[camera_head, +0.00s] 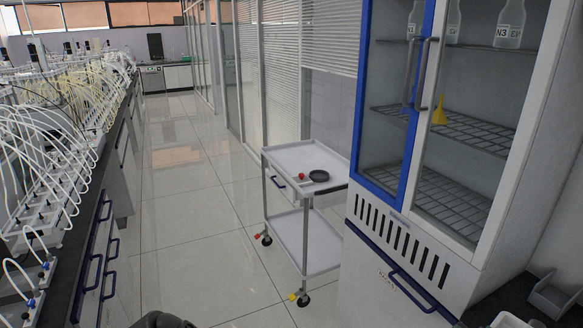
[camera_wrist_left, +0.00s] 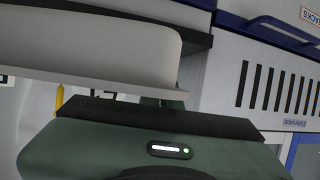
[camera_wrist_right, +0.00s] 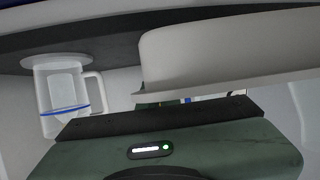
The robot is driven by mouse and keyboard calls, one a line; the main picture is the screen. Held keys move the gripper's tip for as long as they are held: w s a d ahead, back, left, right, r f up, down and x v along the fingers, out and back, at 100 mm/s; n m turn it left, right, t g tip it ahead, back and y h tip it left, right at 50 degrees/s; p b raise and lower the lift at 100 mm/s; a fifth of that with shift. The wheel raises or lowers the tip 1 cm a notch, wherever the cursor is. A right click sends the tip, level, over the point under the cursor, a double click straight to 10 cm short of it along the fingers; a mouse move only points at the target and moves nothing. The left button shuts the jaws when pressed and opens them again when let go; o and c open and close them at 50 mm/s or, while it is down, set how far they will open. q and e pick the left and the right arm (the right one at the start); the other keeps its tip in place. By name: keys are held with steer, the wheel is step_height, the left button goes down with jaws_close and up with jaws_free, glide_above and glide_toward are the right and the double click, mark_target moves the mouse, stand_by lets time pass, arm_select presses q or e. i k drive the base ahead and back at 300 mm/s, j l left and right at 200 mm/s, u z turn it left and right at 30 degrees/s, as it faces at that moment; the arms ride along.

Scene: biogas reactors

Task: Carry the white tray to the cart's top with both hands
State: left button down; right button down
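The white tray shows close up as a pale rounded wall with a flat rim in the left wrist view (camera_wrist_left: 95,45) and in the right wrist view (camera_wrist_right: 235,50). My left gripper (camera_wrist_left: 160,102) and my right gripper (camera_wrist_right: 160,103) are each right at the tray's rim. Their fingers are mostly hidden behind the dark bar of the gripper body, so I cannot tell whether they are shut on it. The cart (camera_head: 305,232) stands mid-floor. A dark round dish (camera_head: 319,176) and a small red thing (camera_head: 301,176) are on its top (camera_head: 287,159).
A blue-and-white cabinet (camera_head: 400,240) with glass doors stands right of the cart. A bench (camera_head: 112,195) crowded with tubing runs along the left. The tiled aisle (camera_head: 195,220) between is clear. A clear jug (camera_wrist_right: 62,98) is beside the tray in the right wrist view.

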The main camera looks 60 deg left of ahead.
mark_target(295, 158)
steer(key=u, duration=1.45)
steer(key=i+j+u, duration=0.1)
steer(key=u, duration=0.25)
steer(key=i+j+u, duration=0.1)
steer(key=u, duration=0.25)
steer(key=i+u, duration=0.35)
steer(key=i, duration=2.8)
steer(key=i+j+z, duration=0.2)
steer(key=i, duration=1.15)
steer(key=i+z, duration=0.1)
steer(key=z, duration=2.05)
